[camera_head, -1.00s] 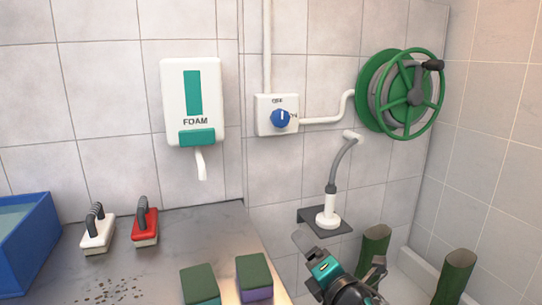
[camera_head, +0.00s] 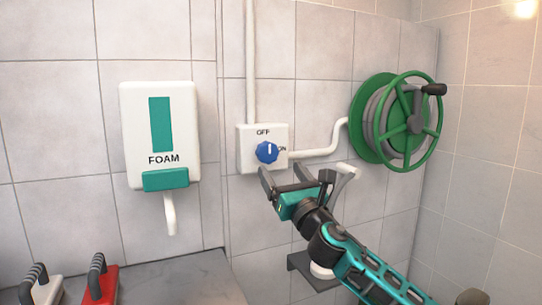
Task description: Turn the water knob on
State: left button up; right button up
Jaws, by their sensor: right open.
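The blue water knob (camera_head: 267,152) sits on a white wall box (camera_head: 250,134) marked OFF above and ON to the right. The knob's white mark points up, toward OFF. My right gripper (camera_head: 283,177) is open and empty just below the knob, its fingers close to the box's lower edge. I cannot tell whether a finger touches the box. The left gripper is not in view.
A white FOAM dispenser (camera_head: 160,132) hangs to the left. A green hose reel (camera_head: 395,120) is on the wall to the right, joined to the box by a white pipe (camera_head: 317,153). Red (camera_head: 101,284) and white (camera_head: 42,290) brushes stand on the counter (camera_head: 180,278).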

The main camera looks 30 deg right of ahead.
aim_at(269, 154)
jog(key=x, duration=0.7)
jog(key=shift+w+f, duration=0.1)
jog(key=c, duration=1)
